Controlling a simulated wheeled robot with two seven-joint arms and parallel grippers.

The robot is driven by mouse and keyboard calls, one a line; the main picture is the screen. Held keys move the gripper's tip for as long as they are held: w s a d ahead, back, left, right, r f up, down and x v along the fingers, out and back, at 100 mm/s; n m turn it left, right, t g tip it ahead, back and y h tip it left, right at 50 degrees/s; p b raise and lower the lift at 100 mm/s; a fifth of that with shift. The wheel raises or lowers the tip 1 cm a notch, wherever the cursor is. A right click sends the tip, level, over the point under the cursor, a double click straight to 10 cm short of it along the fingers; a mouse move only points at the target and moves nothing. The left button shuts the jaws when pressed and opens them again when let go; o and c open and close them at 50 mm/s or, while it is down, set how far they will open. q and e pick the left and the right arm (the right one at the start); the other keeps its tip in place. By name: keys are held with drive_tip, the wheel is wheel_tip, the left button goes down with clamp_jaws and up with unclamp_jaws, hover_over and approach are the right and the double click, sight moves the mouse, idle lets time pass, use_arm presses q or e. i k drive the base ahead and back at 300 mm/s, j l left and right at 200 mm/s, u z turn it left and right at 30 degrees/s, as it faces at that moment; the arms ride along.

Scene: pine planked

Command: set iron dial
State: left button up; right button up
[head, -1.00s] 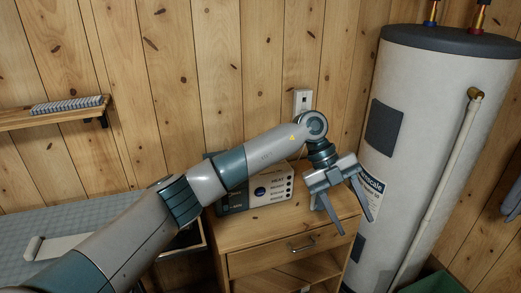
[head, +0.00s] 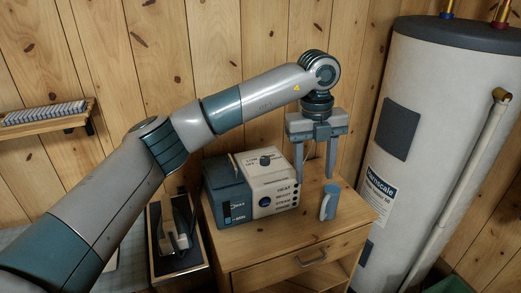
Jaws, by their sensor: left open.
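A blue and white box-shaped unit (head: 228,192), perhaps the iron's station, stands on the wooden cabinet. Its top carries a dark round dial (head: 265,160) with small lettering around it, partly legible as LOW and OFF. Its white front has a blue round button (head: 265,202) and a column of labels including HEAT, READY and STEAM. My left gripper (head: 315,177) is open with its fingers pointing down, just right of the unit and apart from the dial. Nothing is between its fingers. My right gripper is out of view.
A small white and blue cylinder (head: 329,203) stands on the cabinet (head: 290,246), just below the left gripper. A dark-framed tray (head: 178,267) holds a pale object at the left. A tall water heater (head: 425,130) stands at the right. A shelf (head: 45,122) hangs on the plank wall.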

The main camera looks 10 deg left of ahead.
sight(265, 161)
drive_tip(key=i+j, duration=0.9)
